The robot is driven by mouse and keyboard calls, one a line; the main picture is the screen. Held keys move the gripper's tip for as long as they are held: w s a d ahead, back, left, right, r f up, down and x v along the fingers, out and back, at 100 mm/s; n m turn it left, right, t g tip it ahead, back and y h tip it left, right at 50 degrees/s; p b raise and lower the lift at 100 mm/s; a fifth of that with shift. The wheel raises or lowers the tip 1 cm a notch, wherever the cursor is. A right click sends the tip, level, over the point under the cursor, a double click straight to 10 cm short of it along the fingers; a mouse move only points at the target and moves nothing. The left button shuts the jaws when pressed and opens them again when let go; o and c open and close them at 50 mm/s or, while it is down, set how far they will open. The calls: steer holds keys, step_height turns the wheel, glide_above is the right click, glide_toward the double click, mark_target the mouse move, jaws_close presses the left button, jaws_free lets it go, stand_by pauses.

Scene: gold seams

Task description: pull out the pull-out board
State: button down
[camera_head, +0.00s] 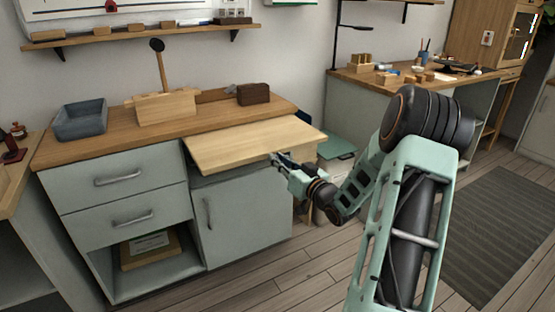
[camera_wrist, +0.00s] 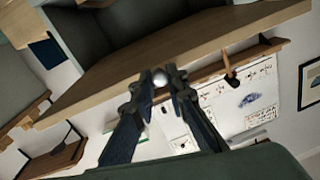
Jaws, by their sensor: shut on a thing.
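The pull-out board (camera_head: 245,145) is a pale wooden slab under the darker worktop (camera_head: 215,118). It stands out well past the cabinet front, above the door. My gripper (camera_head: 275,158) is at the board's front edge in the head view. In the wrist view, my gripper's fingers (camera_wrist: 160,86) are shut on a small round silvery knob (camera_wrist: 159,78) at the edge of the board (camera_wrist: 100,88). In the head view the knob is hidden by the fingers.
Two closed drawers (camera_head: 125,175) with bar handles are left of the closed cabinet door (camera_head: 240,215). A grey bin (camera_head: 80,122), a wooden block with a mallet (camera_head: 165,108) and a brown block (camera_head: 253,94) stand on the worktop. Bare floor (camera_head: 270,265) lies in front.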

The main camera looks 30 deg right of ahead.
steer(key=c, duration=1.9)
jaws_free()
steer(key=shift+s, duration=0.1)
steer(key=s+d, duration=0.1)
steer(key=s, duration=1)
steer(key=shift+s+d, duration=0.15)
steer(key=shift+s, duration=0.25)
